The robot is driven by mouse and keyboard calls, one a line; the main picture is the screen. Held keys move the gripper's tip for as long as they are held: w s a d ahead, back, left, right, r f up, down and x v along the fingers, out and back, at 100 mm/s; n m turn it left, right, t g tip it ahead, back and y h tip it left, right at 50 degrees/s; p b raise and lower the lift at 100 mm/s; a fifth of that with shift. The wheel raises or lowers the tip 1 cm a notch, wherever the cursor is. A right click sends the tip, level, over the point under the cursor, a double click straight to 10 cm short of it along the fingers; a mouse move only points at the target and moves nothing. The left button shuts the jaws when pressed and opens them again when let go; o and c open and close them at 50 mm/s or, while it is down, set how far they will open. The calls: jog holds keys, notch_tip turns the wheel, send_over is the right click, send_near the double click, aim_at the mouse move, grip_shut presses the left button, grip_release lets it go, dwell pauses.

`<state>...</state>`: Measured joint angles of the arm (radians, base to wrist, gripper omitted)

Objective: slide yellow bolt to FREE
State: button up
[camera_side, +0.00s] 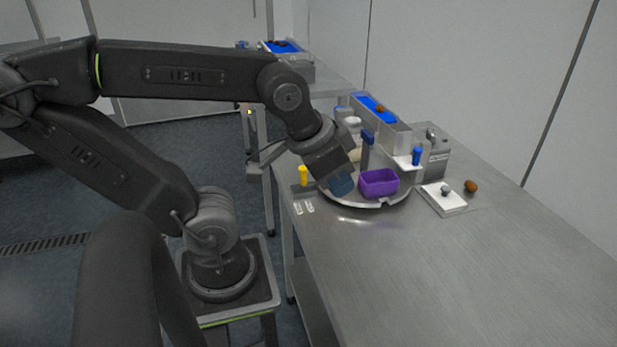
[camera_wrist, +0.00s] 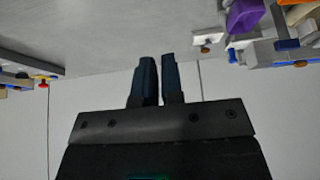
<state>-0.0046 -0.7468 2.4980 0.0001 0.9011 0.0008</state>
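The yellow bolt (camera_side: 303,175) stands upright at the left side of the round metal tray in the side view. Small white labels (camera_side: 303,207) lie on the table in front of it; their words are too small to read. My gripper (camera_side: 343,182) is to the right of the yellow bolt, apart from it. In the wrist view the dark fingers of my gripper (camera_wrist: 160,82) are nearly together, with a thin gap and nothing seen between them.
A purple bin (camera_side: 379,184) sits on the round tray (camera_side: 352,201), right of my gripper. Blue-topped posts (camera_side: 417,156) and a grey machine with a blue channel (camera_side: 366,103) stand behind. A white plate (camera_side: 443,198) and brown date (camera_side: 470,186) lie right. The front table is clear.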

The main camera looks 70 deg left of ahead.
jog(key=o, duration=0.5)
jog(key=w+a+n, duration=0.1)
jog(key=a, duration=0.1)
jog(key=w+a+g, duration=0.1)
jog(key=a, duration=0.1)
jog(key=w+a+n+y, duration=0.1)
jog(key=a, duration=0.1)
jog(key=shift+w+a+f+n+g, duration=0.1)
jog(key=shift+w+a+n+g, duration=0.2)
jog(key=shift+g, duration=0.1)
jog(key=shift+c, duration=0.2)
jog(key=shift+o, duration=1)
jog(key=w+a+f+n+g, duration=0.1)
jog(key=a+n, duration=0.1)
jog(key=a, duration=0.5)
jog(key=shift+w+a+n+g, duration=0.3)
jog(key=shift+a+g, duration=0.1)
jog(key=n+g+h, duration=0.1)
jog(key=n+g, duration=0.1)
jog(key=n, duration=0.2)
send_over(303, 168)
notch_tip(303, 168, down, 3)
notch_tip(303, 168, down, 14)
jog(key=shift+f, duration=0.1)
jog(key=shift+c, duration=0.4)
grip_shut()
